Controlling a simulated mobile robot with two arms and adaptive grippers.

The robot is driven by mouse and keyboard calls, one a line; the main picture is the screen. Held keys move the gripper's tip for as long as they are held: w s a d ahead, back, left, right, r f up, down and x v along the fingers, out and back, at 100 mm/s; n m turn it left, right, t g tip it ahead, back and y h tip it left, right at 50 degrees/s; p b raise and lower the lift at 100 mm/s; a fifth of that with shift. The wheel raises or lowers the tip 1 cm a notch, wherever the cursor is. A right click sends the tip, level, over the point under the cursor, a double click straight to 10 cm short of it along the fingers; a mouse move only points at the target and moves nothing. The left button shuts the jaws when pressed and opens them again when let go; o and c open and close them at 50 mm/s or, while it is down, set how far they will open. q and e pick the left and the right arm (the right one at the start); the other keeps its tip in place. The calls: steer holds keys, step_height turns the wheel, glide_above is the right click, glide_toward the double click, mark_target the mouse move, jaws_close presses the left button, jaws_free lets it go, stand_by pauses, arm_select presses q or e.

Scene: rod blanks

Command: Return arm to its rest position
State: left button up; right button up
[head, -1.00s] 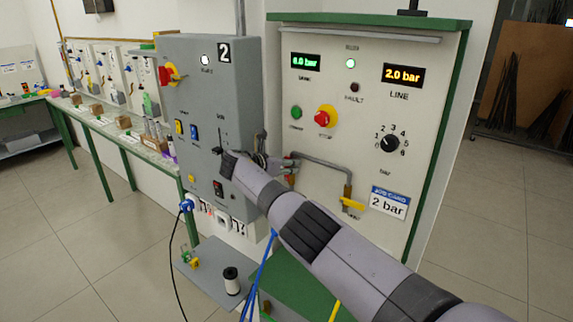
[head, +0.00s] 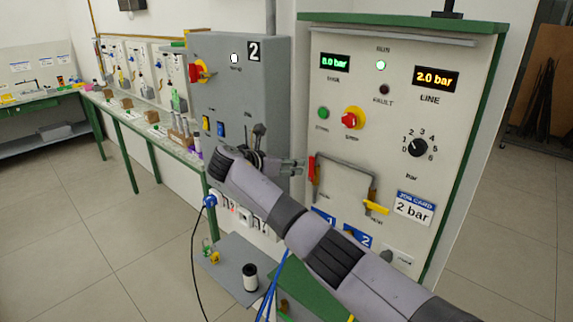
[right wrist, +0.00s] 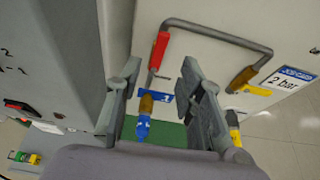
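My right arm reaches in from the lower right in the head view. Its gripper (head: 296,166) is in front of the gap between the grey cabinet and the cream panel, just left of the red valve handle (head: 312,170). In the right wrist view its two fingers (right wrist: 160,95) stand wide apart with nothing held between them. The red handle (right wrist: 159,50) stands beyond the fingers, apart from them. A brass fitting with a blue end (right wrist: 144,118) shows between the fingers, farther off. My left gripper is not in view.
The cream panel (head: 462,140) has a yellow handle (head: 376,208), a pipe (head: 345,159), a dial and a red knob (head: 352,117). The grey cabinet (head: 262,85) stands at its left. Floor is open at left.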

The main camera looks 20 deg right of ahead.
steer(key=shift+s+a+r, duration=0.2)
steer(key=shift+a+r, duration=0.05)
steer(key=shift+a, duration=0.25)
steer(key=shift+f, duration=0.1)
